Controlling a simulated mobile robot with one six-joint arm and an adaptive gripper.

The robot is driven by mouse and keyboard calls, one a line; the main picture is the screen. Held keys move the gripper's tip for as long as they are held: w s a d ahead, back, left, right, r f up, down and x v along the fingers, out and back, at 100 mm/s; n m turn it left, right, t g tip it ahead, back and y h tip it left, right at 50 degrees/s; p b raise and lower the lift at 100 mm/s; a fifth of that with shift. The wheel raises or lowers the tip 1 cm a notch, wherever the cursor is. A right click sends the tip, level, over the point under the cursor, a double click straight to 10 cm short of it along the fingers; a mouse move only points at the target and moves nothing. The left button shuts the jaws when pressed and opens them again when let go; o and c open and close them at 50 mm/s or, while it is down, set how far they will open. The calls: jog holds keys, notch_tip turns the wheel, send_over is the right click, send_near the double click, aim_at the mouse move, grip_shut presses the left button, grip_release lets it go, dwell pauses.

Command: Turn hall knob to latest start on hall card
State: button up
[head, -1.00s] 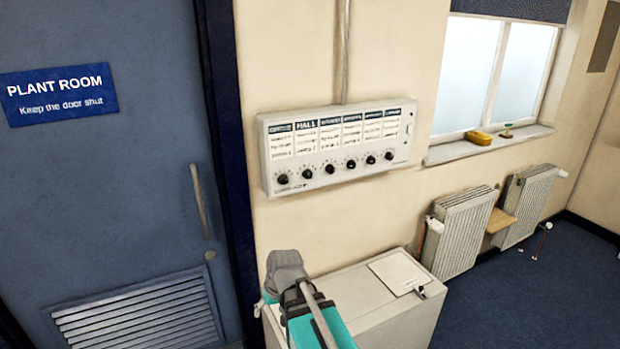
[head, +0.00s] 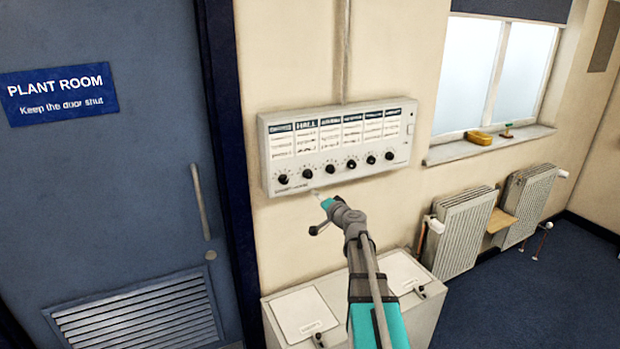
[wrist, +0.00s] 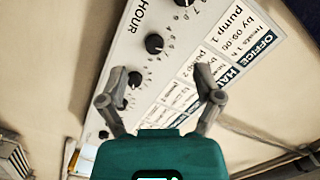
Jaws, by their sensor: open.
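The hall knob (head: 307,173) is the second small black knob from the left on the white wall panel (head: 400,165). The hall card (head: 307,138) is above it; its small text is unreadable in the head view. In the wrist view the panel is tilted, with the hall knob (wrist: 135,78) and the partly covered hall card (wrist: 207,77), where "pump 2" shows. My gripper (head: 322,203) is just below the panel's lower edge in the head view. In the wrist view my gripper (wrist: 160,70) is open and empty, its fingers apart in front of the panel.
The office knob (wrist: 154,43) and office card (wrist: 240,35) are beside the hall ones; several more knobs continue along the row. A white cabinet (head: 350,290) stands below. The blue door (head: 110,200) is left, radiators (head: 460,235) and a window sill (head: 480,147) right.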

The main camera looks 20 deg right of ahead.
aim_at(309, 175)
jog(key=d, duration=0.2)
jog(key=d+r+m+h, duration=0.1)
jog(key=shift+w+d+m+t+h, duration=0.1)
jog(key=shift+d+m+t+h, duration=0.2)
jog(key=shift+d+t, duration=0.1)
jog(key=shift+w, duration=0.1)
jog(key=w, duration=1.3)
jog(key=shift+w+a, duration=0.25)
jog(key=shift+w, duration=0.1)
jog(key=c, duration=1)
jog(key=shift+a, duration=0.2)
jog(key=shift+c, duration=0.8)
jog(key=shift+d, duration=0.15)
